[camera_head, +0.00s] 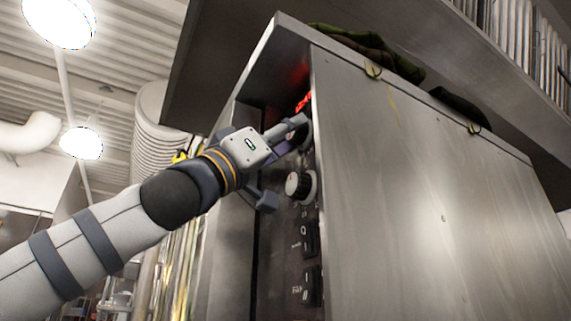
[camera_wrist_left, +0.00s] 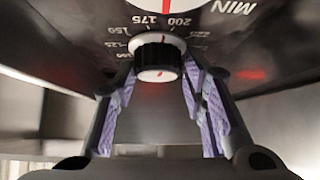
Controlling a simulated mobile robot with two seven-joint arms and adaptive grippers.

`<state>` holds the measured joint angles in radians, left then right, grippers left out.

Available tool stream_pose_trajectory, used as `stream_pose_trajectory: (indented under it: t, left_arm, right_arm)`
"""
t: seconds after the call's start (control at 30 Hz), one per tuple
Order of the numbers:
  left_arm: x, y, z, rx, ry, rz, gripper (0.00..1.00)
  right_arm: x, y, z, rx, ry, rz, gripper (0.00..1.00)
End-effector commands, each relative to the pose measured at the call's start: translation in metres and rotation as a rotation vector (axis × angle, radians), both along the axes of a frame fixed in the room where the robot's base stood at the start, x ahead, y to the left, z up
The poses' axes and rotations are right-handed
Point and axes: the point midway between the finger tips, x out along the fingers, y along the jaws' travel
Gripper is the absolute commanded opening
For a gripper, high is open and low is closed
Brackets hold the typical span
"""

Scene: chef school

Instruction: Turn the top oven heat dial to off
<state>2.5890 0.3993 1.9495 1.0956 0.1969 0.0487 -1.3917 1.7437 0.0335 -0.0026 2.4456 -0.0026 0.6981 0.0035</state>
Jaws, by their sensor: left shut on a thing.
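My left gripper (camera_head: 295,136) reaches from the left into the recessed control panel of the steel oven (camera_head: 420,170), at its upper dial. The gripper and arm mostly hide that dial in the head view. In the left wrist view, the dial (camera_wrist_left: 158,58) is a dark knob with a pale face and a red line. It sits between the two purple-padded fingers, which are shut on it. Printed temperature numbers surround it. A lower white-faced dial (camera_head: 298,186) sits free below the gripper. My right gripper is not in view.
Black switches (camera_head: 309,238) sit lower on the panel. A red lit display (camera_head: 304,101) glows above the gripper. A large steel face stands close on the right, and a shelf with books (camera_head: 520,40) overhangs it. Camouflage cloth (camera_head: 365,48) lies on top.

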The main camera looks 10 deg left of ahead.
Motion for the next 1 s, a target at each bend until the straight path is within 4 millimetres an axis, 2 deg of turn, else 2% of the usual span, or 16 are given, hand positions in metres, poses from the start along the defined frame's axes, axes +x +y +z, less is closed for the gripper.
stream_pose_trajectory:
  t: [0.17, 0.5, 1.0]
  left_arm:
    - [-0.006, -0.002, 0.003, -0.074, 0.099, -0.003, 0.11]
    - [-0.011, -0.003, 0.009, -0.194, 0.258, -0.004, 0.11]
    - [-0.008, -0.002, 0.007, -0.249, 0.33, -0.004, 0.11]
  right_arm:
    - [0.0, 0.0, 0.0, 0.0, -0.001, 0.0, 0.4]
    - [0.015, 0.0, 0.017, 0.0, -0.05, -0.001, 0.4]
    - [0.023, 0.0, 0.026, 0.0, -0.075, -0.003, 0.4]
